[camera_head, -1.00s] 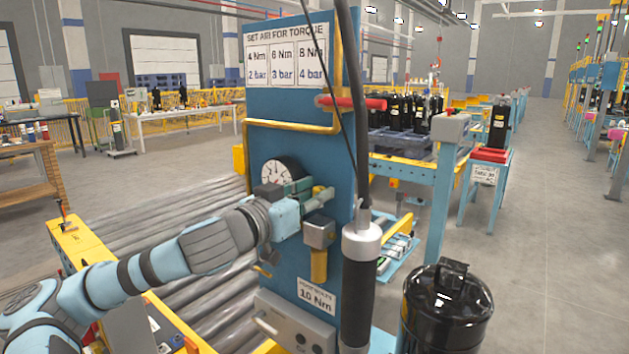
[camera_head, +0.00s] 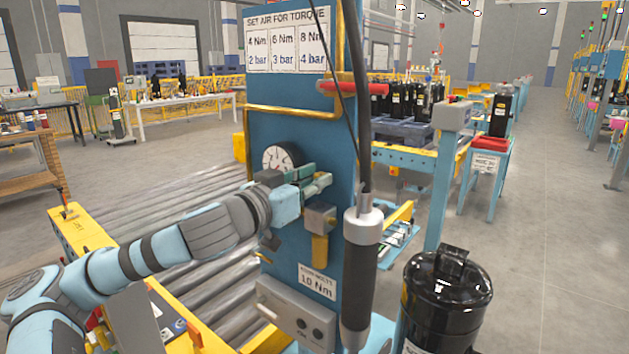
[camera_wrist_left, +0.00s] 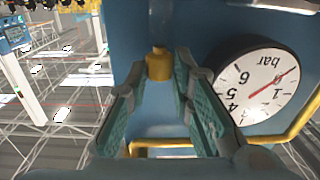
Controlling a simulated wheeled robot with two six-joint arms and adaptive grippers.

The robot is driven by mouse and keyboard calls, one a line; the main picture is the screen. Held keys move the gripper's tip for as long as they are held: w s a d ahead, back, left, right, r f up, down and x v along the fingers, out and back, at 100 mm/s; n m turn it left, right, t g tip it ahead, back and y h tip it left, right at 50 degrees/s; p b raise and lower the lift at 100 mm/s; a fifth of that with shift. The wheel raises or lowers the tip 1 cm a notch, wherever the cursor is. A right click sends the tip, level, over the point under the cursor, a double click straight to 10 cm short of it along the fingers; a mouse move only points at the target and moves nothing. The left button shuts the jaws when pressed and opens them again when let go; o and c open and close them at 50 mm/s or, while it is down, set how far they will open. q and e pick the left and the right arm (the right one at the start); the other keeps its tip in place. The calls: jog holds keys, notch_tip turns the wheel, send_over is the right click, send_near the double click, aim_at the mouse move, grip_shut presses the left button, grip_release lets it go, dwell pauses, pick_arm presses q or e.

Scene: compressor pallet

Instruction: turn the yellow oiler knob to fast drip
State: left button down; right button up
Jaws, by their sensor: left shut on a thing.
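The yellow oiler knob (camera_wrist_left: 158,64) shows in the left wrist view as a small yellow cylinder on the blue panel (camera_head: 295,105). My left gripper (camera_head: 322,183) is at the panel face, just right of the gauge, and its fingers hide the knob in the head view. In the left wrist view the fingertips (camera_wrist_left: 160,68) are on either side of the knob, shut on it. Below the gripper in the head view is a grey block with a yellow bowl (camera_head: 320,248). My right gripper is in neither view.
A round bar gauge (camera_wrist_left: 262,86) sits close beside the fingers. A yellow pipe (camera_head: 290,112) and a red handle (camera_head: 352,88) are above. A black hose with a thick grey-topped cylinder (camera_head: 361,270) hangs at the right. A black compressor (camera_head: 447,295) stands at the lower right.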

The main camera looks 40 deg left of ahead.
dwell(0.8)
pick_arm(q)
jog(key=c, duration=1.7)
grip_release()
